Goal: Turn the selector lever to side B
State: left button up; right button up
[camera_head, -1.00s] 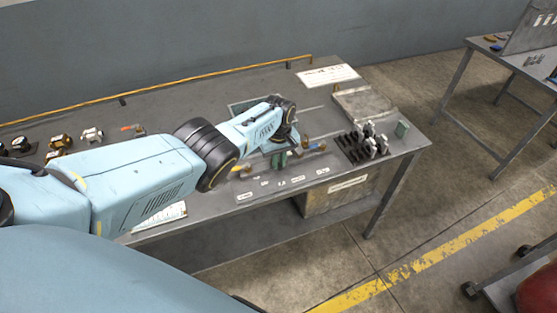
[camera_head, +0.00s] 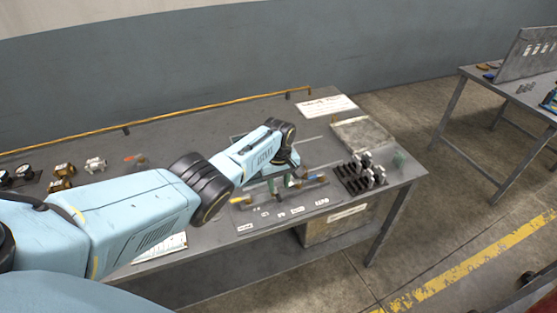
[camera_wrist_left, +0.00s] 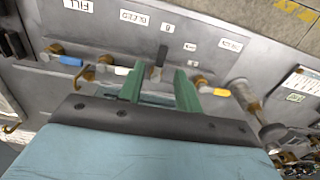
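My left gripper (camera_head: 284,184) is over the valve panel on the bench in the head view. In the left wrist view its two green fingers (camera_wrist_left: 158,88) are apart, so it is open. A short dark selector lever (camera_wrist_left: 161,57) stands between and just beyond the fingertips, leaning toward the label "B" (camera_wrist_left: 167,28). I cannot tell whether either finger touches it. In the head view my gripper and wrist largely hide the lever. My right gripper is not in view.
Blue-handled (camera_wrist_left: 70,61), white-handled (camera_wrist_left: 121,71) and yellow-handled (camera_wrist_left: 221,92) valves flank the lever closely. A rack of dark and silver parts (camera_head: 362,174) stands to the right on the bench. Small fittings (camera_head: 62,170) lie at the left. A yellow rail (camera_head: 200,108) runs along the back.

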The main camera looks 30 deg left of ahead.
aim_at(278, 196)
pick_arm(q)
notch_tip(278, 196, up, 9)
jog(key=p, duration=0.1)
jog(key=shift+r+p, duration=0.2)
jog(key=shift+p, duration=0.1)
